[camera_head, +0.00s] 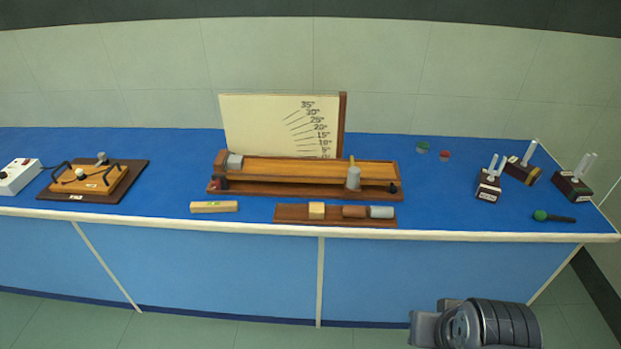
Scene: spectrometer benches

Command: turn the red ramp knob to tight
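The wooden ramp (290,189) stands on the blue bench in front of an angle board (255,125) marked up to 35°. A small red knob (222,184) sits at the ramp's left end, below a grey block (234,161). It is too small to tell how far it is turned. A dark knob (393,188) is at the ramp's right end. A grey cylinder (353,178) stands near the right end of the ramp. Part of my arm shows at the lower right, in front of the bench and well away from the ramp. My gripper's fingers are not visible.
A wooden strip (214,206) and a tray (290,215) with blocks lie before the ramp. A handled board (136,178) and white box (18,175) are left. Tube stands (488,189) and a green-ended tool (553,217) are right. The floor in front is clear.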

